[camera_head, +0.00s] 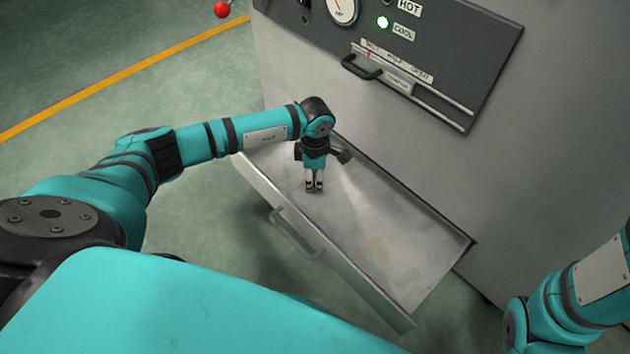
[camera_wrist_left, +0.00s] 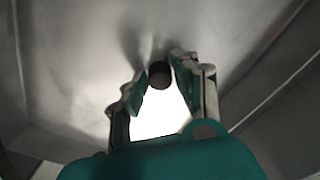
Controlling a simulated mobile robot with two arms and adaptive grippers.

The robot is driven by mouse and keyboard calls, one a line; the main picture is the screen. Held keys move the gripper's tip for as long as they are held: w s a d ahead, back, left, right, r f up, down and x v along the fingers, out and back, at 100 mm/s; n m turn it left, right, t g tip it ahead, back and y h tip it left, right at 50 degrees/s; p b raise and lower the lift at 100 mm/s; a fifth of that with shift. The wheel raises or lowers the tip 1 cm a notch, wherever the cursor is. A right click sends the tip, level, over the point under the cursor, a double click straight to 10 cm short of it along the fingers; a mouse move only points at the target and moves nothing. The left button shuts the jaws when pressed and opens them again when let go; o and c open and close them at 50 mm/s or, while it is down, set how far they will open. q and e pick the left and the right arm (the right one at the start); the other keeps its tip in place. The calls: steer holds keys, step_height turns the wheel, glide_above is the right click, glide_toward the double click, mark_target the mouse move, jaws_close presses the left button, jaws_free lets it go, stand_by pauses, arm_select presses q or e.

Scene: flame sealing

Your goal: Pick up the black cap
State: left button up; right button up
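The black cap (camera_wrist_left: 159,74) shows as a small dark disc on the drawer floor in the left wrist view. It lies between the tips of my left gripper's fingers, or just beyond them. I cannot make it out in the head view, where the gripper covers that spot. My left gripper (camera_head: 314,187) points down into the open drawer. In the left wrist view my left gripper (camera_wrist_left: 161,78) has its fingers apart, with little room on each side of the cap; no firm contact shows. My right gripper is out of view.
The open metal drawer (camera_head: 385,245) has raised walls and a front handle (camera_head: 296,233); its floor is otherwise bare. The grey machine (camera_head: 440,170) stands behind it, with a control panel (camera_head: 450,50), a lit green lamp (camera_head: 383,22) and a black slider handle (camera_head: 361,68).

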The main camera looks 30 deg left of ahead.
arm_select(q)
steer(key=c, duration=0.3)
steer(key=shift+r, duration=0.1)
